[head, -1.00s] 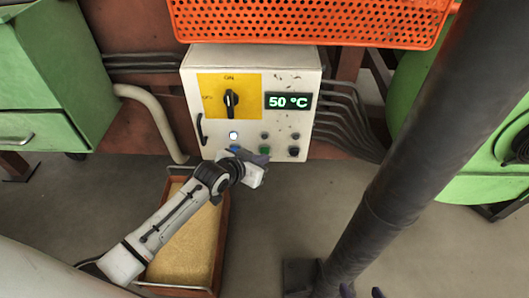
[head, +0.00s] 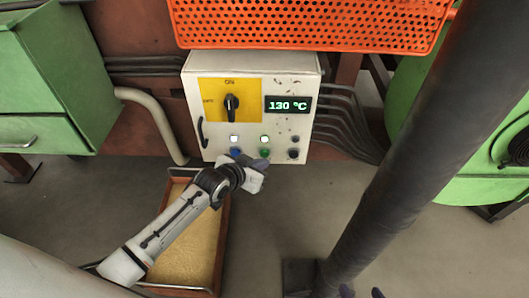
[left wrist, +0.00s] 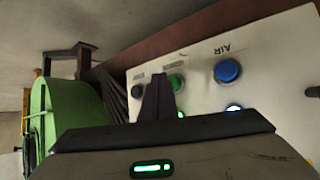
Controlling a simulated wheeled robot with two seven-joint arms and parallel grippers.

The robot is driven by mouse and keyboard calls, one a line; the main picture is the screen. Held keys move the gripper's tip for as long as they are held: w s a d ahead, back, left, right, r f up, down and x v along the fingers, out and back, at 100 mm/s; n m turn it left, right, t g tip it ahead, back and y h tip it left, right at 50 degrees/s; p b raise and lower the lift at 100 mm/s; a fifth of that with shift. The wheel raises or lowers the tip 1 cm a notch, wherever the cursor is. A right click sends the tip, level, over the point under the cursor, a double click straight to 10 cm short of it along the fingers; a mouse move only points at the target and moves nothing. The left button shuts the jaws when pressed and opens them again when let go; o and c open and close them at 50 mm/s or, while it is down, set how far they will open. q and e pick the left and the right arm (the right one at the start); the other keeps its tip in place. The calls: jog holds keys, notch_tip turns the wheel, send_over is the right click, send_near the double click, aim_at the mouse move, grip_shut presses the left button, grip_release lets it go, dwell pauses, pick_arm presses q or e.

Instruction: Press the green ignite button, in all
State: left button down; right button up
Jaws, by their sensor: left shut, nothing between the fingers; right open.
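The green ignite button (head: 265,153) is in the lower row of the white control box. It also shows in the left wrist view (left wrist: 177,82), partly behind a finger. The small lamp (head: 265,139) above it glows green. My left gripper (head: 261,163) is shut and empty, its tips just below the green button in the head view. In the left wrist view, my left gripper (left wrist: 158,98) overlaps the button's left edge; I cannot tell whether it touches. My right gripper (head: 361,292) is open and empty at the bottom edge, only its purple fingertips showing.
The rotary switch (head: 231,104) points to ON. A blue button (left wrist: 227,70), labelled AIR, sits beside the green one under a lit white lamp. A black button (head: 293,154) is to the right. An orange perforated tray (head: 310,25) hangs above.

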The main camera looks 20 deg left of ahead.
pick_arm(q)
jog(key=shift+s+d, duration=0.1)
jog(key=shift+s, duration=0.05)
jog(key=s+p, duration=0.2)
jog(key=s+d+p, duration=0.1)
jog(key=s, duration=0.1)
jog(key=shift+s+d+p, duration=0.2)
jog(key=shift+s+p, duration=0.2)
dwell(0.7)
